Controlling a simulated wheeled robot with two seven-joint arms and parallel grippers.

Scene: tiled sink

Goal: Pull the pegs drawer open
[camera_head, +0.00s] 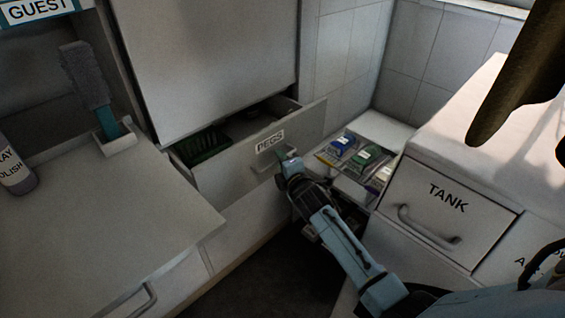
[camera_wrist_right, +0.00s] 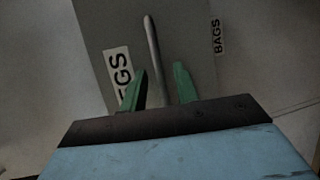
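The pegs drawer (camera_head: 240,160), grey with a PEGS label (camera_head: 270,141), stands partly open below a large pale panel. Dark green contents show inside it. My right gripper (camera_head: 284,157) is at the drawer front, by its handle (camera_head: 263,166). In the right wrist view, the green fingers (camera_wrist_right: 160,86) stand apart, with the handle bar (camera_wrist_right: 152,48) running between them, nearer the left finger. A gap shows beside the bar, so the gripper looks open around it. My left gripper is not in view.
A TANK drawer (camera_head: 445,212) with a handle is at the right, near my right arm. A tray of small colored packets (camera_head: 355,150) lies behind the arm. A white counter (camera_head: 90,230) fills the left. A dark brown shape (camera_head: 515,75) hangs at upper right.

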